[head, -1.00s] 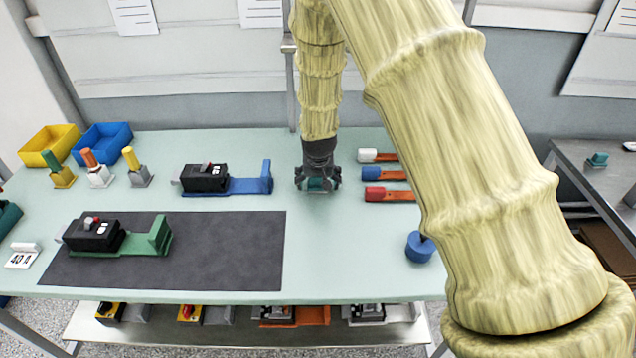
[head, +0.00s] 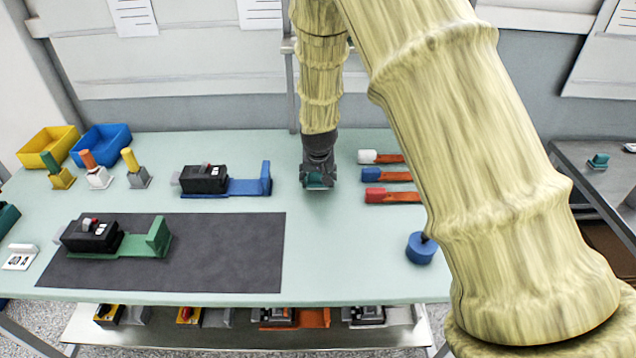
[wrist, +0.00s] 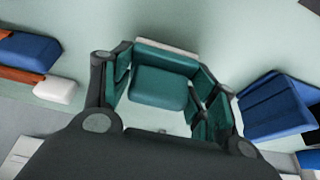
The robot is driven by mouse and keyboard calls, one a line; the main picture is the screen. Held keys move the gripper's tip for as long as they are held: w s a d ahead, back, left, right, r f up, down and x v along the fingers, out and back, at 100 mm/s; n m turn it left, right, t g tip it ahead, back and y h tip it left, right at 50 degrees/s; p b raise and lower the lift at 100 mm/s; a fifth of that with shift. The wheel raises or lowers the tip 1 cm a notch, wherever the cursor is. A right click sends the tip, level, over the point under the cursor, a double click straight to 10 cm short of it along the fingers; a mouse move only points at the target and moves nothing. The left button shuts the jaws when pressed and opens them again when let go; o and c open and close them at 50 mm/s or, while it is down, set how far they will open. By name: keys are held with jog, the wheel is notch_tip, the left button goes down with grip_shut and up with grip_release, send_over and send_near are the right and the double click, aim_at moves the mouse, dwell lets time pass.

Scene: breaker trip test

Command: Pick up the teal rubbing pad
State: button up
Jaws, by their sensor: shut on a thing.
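The teal rubbing pad (wrist: 160,85) is a small teal block with a pale edge along its far side. It sits between the fingers of my gripper (wrist: 158,92) in the wrist view. In the head view my gripper (head: 318,184) points down at the middle of the pale green table (head: 330,240), shut on the pad, with a little teal showing between the fingers. The fingers hide part of the pad. I cannot tell whether the pad touches the table.
A blue holder with a black breaker (head: 204,179) stands left of my gripper. Red-handled tools with white, blue and red heads (head: 375,174) lie to the right. A dark mat (head: 225,250) carries a green holder (head: 145,243). A blue round knob (head: 420,248) stands front right.

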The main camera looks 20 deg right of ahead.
jog(key=shift+r, duration=0.5)
jog(key=shift+s+a+r+b, duration=0.1)
jog(key=shift+s+r+b, duration=0.15)
jog(key=shift+b, duration=0.1)
jog(key=s+a+b, duration=0.1)
jog(key=s, duration=0.4)
jog(key=s+a+r+b, duration=0.1)
jog(key=s, duration=0.4)
jog(key=s+a+b, duration=0.1)
jog(key=s, duration=0.4)
jog(key=shift+a+r, duration=0.3)
jog(key=shift+a, duration=0.05)
